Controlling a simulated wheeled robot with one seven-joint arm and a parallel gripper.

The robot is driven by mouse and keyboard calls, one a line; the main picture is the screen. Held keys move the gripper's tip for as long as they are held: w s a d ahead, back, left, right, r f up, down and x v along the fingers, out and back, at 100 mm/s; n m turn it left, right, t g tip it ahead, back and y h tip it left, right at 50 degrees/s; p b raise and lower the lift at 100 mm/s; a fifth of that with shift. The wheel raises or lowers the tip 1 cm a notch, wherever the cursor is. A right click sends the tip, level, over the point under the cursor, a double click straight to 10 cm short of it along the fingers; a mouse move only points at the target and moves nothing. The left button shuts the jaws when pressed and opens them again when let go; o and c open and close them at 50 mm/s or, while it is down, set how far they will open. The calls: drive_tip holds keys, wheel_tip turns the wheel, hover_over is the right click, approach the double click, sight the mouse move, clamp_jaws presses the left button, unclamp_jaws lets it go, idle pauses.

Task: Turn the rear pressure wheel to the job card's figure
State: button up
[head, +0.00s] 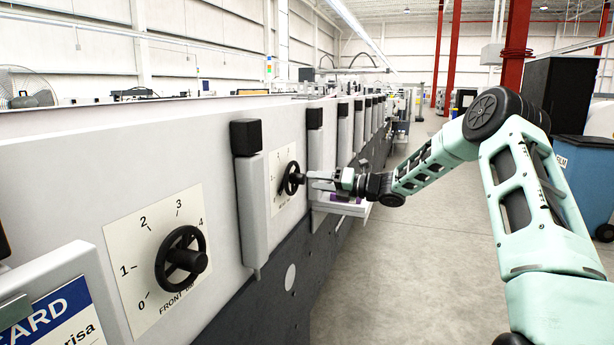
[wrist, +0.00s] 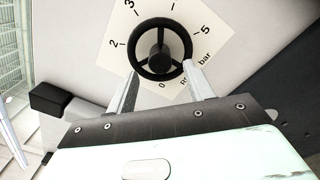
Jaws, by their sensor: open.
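The rear pressure wheel (head: 291,179) is a black handwheel on a cream dial plate (head: 279,199) on the machine's side. In the wrist view the wheel (wrist: 160,50) shows a dark central hub and spokes, with figures 0, 2, 3 and 5 and "bar" around it. My gripper (head: 316,180) reaches it from the right. In the wrist view its two fingers (wrist: 161,72) are open, one each side of the wheel's lower part; I cannot tell whether they touch it. The job card (head: 62,318) is cut off at lower left; no figure is readable on it.
A front handwheel (head: 182,259) with a 0 to 4 dial sits nearer me. Black-capped upright posts (head: 251,200) stand out from the panel beside the dials. A small shelf (head: 341,204) lies beyond my gripper. The floor (head: 400,270) to the right is clear.

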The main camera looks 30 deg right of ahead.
sight(305, 180)
drive_tip(key=shift+p+x, duration=0.4)
drive_tip(key=shift+x, duration=1.5)
drive_tip(key=c, duration=1)
drive_tip(key=shift+o, duration=0.2)
